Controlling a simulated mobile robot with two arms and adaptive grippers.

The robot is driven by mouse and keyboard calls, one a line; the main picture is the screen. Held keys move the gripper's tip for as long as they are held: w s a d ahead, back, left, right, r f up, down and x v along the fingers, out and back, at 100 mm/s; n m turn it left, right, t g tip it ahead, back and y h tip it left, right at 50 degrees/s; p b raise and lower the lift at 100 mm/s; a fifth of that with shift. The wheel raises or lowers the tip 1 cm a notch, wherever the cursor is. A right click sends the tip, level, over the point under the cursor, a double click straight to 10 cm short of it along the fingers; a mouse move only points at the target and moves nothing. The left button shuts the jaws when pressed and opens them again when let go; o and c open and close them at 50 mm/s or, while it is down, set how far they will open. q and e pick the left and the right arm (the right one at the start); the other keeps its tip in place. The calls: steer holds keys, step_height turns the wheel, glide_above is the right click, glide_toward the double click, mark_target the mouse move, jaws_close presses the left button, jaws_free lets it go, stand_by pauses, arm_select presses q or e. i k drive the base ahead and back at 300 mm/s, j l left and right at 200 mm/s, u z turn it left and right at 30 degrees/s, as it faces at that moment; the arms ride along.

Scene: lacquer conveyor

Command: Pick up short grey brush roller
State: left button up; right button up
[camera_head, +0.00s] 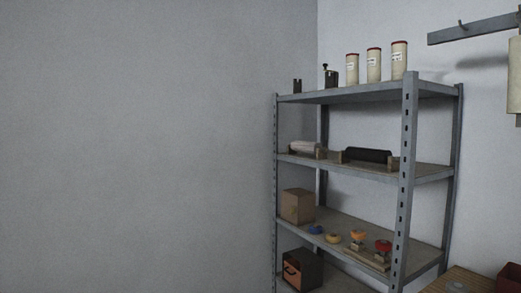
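A metal shelving unit (410,150) stands in the corner at the right. On its second shelf from the top, a dark, nearly black roller (367,155) lies level, with a support block (335,156) at its left end. To its left, a pale roller (303,147) lies on the same shelf. I cannot tell for sure which of these, if either, is the short grey brush roller; surface texture is too small to make out. Neither of my grippers is in view.
The top shelf holds pale cylinders with red tops (373,65) and small dark items (331,76). Lower are a cardboard box (297,206), coloured knobs (358,240) and an orange-fronted box (302,270). A wall rail (475,28) and a wooden surface (455,282) are at right.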

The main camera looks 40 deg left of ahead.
mark_target(302, 145)
steer(key=u, duration=1.15)
steer(key=z, duration=2.3)
steer(key=u, duration=2.3)
steer(key=i+j+z, duration=0.2)
steer(key=i+j, duration=0.15)
steer(key=i+j+z, duration=0.2)
steer(key=i+j, duration=0.2)
steer(key=i+j+z, duration=0.15)
steer(key=i+j, duration=0.2)
steer(key=j, duration=0.2)
steer(key=i+j+z, duration=0.2)
steer(key=i+j, duration=0.15)
steer(key=j, duration=0.15)
